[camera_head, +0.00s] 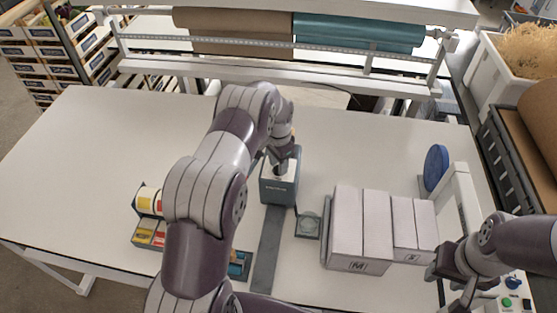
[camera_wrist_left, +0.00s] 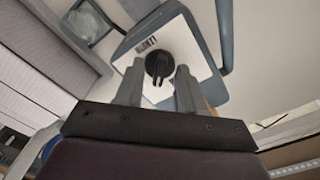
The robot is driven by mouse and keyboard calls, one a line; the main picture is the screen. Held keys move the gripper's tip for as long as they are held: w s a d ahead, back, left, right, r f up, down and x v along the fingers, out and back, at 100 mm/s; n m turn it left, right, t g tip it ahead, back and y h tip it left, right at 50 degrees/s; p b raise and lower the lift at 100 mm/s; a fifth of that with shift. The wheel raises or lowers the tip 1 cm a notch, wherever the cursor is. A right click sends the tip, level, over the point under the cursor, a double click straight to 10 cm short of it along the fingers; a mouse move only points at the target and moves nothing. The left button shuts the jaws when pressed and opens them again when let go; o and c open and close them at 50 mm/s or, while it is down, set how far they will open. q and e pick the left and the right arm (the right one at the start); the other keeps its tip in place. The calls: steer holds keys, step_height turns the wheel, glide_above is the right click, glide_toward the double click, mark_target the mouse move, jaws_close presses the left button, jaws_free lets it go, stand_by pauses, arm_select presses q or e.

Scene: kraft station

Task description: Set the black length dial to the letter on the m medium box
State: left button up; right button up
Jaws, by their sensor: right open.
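The grey dispenser (camera_head: 280,187) stands on the table, with a white face on top. The black length dial (camera_wrist_left: 158,66) sits on that face (camera_wrist_left: 185,45) in the left wrist view, its pointer towards my gripper. My left gripper (camera_head: 281,162) is directly over the dispenser. Its two fingers are apart on either side of the dial; whether they touch it, I cannot tell. The medium box (camera_head: 358,266), marked M, lies in a row of white boxes right of the dispenser. My right gripper (camera_head: 452,287) is open at the lower right.
A smaller white box (camera_head: 412,257) has its own label. A grey strip (camera_head: 268,245) and a small square plate (camera_head: 308,225) lie by the dispenser. A blue disc (camera_head: 436,167) stands on the right, near a white frame (camera_head: 462,190).

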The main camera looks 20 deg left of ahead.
arm_select(q)
steer(key=shift+w, duration=0.15)
steer(key=shift+c, duration=0.3)
jaws_close()
